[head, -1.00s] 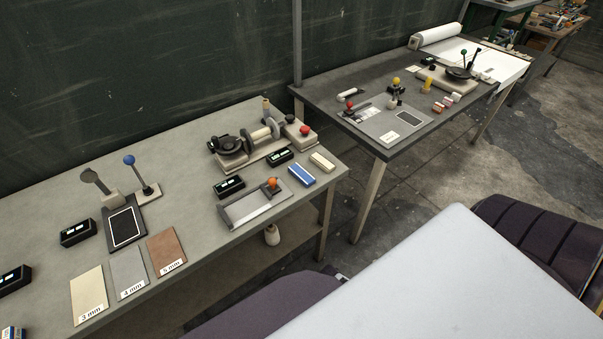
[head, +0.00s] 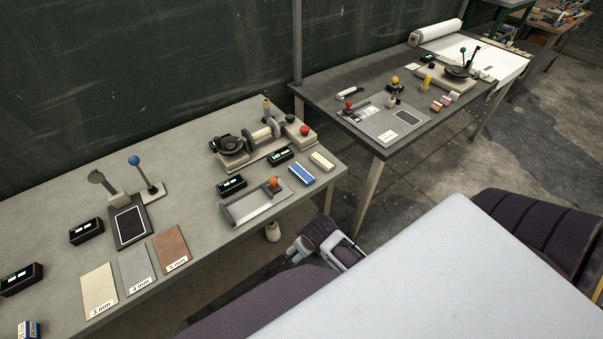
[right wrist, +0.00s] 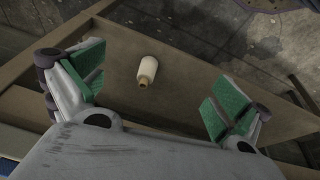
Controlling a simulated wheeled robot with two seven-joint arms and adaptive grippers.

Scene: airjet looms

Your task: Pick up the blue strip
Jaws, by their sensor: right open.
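The blue strip (head: 301,173) lies flat near the front right corner of the left grey table, beside a cream strip (head: 321,161). My right gripper (head: 318,246) is in the head view below and in front of that table corner, apart from the strip. In the right wrist view its green-padded fingers (right wrist: 155,92) are spread wide with nothing between them. A bluish bit shows at the lower left edge of that view; I cannot tell what it is. My left gripper is not in view.
A metal tray with an orange knob (head: 256,203) and a small black display (head: 281,156) sit close to the strip. A white cone (right wrist: 147,72) stands on the lower shelf (right wrist: 205,90). A table leg (head: 327,205) and a second table (head: 330,95) are nearby.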

